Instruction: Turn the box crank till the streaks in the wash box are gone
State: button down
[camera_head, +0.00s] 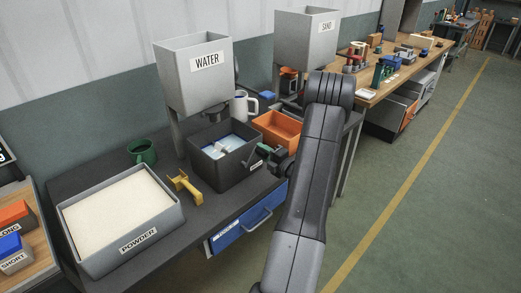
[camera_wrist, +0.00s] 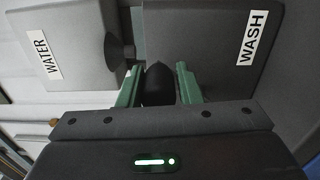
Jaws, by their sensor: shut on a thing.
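The dark wash box (camera_head: 229,178) stands on the bench under the water hopper (camera_head: 195,85). It holds pale blue liquid (camera_head: 233,141) with a whitish patch and a grey paddle-like part in it; at this size I cannot tell streaks clearly. In the wrist view the box wall (camera_wrist: 205,40) carries the WASH label. The crank's black knob (camera_wrist: 157,86) sits between the green fingers of my gripper (camera_wrist: 158,84), which is shut on it. A dark round hub (camera_wrist: 120,45) shows beside it. In the head view my gripper (camera_head: 262,156) is at the box's right side, its grip partly hidden.
A powder tray (camera_head: 122,244), yellow scoop (camera_head: 186,187) and green mug (camera_head: 142,152) are left of the box. An orange bin (camera_head: 276,128) and white mug (camera_head: 241,106) are behind my gripper. A blue drawer (camera_head: 240,229) is below. The sand hopper (camera_head: 306,38) stands behind.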

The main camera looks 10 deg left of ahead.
jog(key=shift+w+d+f+m+p, duration=0.15)
jog(key=shift+f+m, duration=0.35)
jog(key=shift+m, duration=0.15)
jog(key=shift+w+d+f+m+p, duration=0.1)
jog(key=shift+f+m+p, duration=0.05)
jog(key=shift+f+m, duration=0.4)
jog(key=shift+r, duration=0.1)
jog(key=c, duration=1.3)
grip_release()
jog(key=shift+o, duration=1)
jog(key=shift+a+r, duration=0.1)
jog(key=shift+a, duration=0.05)
jog(key=b+v, duration=0.3)
jog(key=v, duration=1.1)
jog(key=shift+w, duration=0.1)
